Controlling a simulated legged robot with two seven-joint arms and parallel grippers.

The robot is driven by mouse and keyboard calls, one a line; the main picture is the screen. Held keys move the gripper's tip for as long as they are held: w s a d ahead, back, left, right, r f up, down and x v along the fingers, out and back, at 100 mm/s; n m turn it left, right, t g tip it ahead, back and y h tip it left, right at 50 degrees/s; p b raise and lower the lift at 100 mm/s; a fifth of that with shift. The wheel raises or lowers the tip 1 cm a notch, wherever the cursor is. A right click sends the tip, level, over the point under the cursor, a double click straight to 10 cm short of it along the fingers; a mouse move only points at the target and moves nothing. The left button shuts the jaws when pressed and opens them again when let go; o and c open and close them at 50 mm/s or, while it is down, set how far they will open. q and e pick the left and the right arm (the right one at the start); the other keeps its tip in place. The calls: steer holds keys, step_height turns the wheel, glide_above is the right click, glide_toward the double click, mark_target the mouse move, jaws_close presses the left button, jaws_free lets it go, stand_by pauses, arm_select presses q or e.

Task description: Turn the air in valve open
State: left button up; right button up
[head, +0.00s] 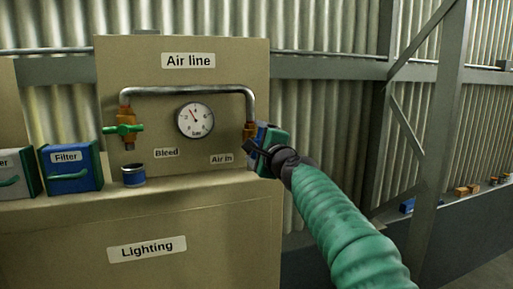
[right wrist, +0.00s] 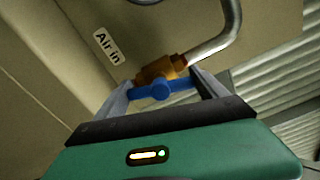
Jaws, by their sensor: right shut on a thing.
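The air in valve has a brass body (right wrist: 160,70) and a blue handle (right wrist: 162,90) in the right wrist view. In the head view its brass body (head: 249,131) sits at the right end of the grey pipe, above the "Air in" label (head: 221,159). My right gripper (right wrist: 160,88) is shut on the blue handle, with one finger at each end of it. In the head view my right gripper (head: 262,140) covers the handle. The handle lies roughly crosswise between the fingers. My left gripper does not show.
A pressure gauge (head: 196,120) is on the "Air line" panel (head: 225,85). A blue filter box (head: 70,168) stands further left. A steel post (head: 440,130) stands right of my arm.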

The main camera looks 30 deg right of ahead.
steer(key=shift+w+a+f+n+b, duration=0.1)
steer(key=shift+f+n+b, duration=0.15)
steer(key=shift+n, duration=0.5)
steer(key=shift+w+f+n+b, duration=0.1)
steer(key=shift+f+n+b, duration=0.15)
steer(key=shift+n, duration=0.5)
steer(key=o, duration=1.3)
steer(key=shift+s+r, duration=0.15)
steer(key=shift+s, duration=0.05)
